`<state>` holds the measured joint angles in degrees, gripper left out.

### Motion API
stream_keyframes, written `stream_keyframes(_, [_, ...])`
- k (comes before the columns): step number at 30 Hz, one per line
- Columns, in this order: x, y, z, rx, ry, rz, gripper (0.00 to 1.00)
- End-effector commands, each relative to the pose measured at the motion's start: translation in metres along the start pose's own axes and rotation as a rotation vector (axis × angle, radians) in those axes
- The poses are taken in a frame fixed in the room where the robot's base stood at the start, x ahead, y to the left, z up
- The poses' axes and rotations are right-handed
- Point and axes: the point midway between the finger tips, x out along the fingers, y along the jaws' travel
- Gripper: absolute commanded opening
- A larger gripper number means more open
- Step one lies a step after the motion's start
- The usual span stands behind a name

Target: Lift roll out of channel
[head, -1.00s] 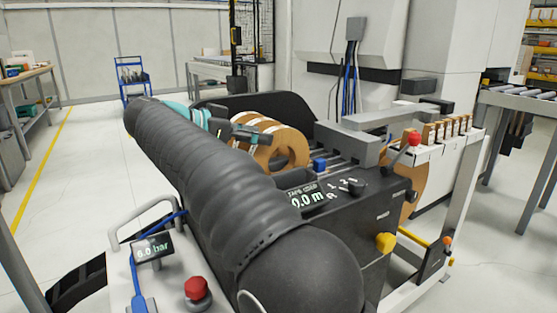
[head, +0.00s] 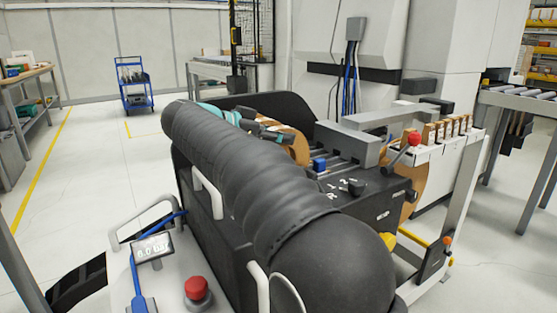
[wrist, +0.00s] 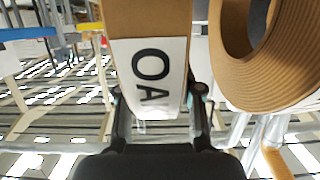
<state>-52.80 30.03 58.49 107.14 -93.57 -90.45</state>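In the wrist view, a brown edge-banding roll (wrist: 148,18) with a white label (wrist: 152,80) reading "OA" stands between the two fingers of my gripper (wrist: 160,105). The fingers lie along both sides of the roll and appear to touch it. A second brown roll (wrist: 265,85) stands close on the right, its open core showing. In the head view, my gripper (head: 270,132) is at the machine's roll holder, partly behind my arm. A piece of a brown roll (head: 300,150) shows beside it. The channel under the held roll is mostly hidden.
The dark machine panel (head: 375,208) with a knob and a grey block (head: 350,145) stands right of the gripper. A red-knobbed lever (head: 413,139) and a rack of small brown samples (head: 447,130) are farther right. Open floor (head: 95,170) lies to the left.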

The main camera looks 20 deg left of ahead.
Motion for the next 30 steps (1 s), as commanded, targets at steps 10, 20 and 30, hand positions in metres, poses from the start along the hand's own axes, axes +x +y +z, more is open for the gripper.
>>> stream_keyframes(10, [0.0, 0.0, -0.001, 0.001, 0.001, 0.0, 0.0])
stream_keyframes(20, [-0.002, 0.0, -0.006, 0.003, 0.001, 0.0, 0.0])
stream_keyframes(30, [-0.013, 0.0, -0.04, 0.006, 0.001, -0.001, 0.0])
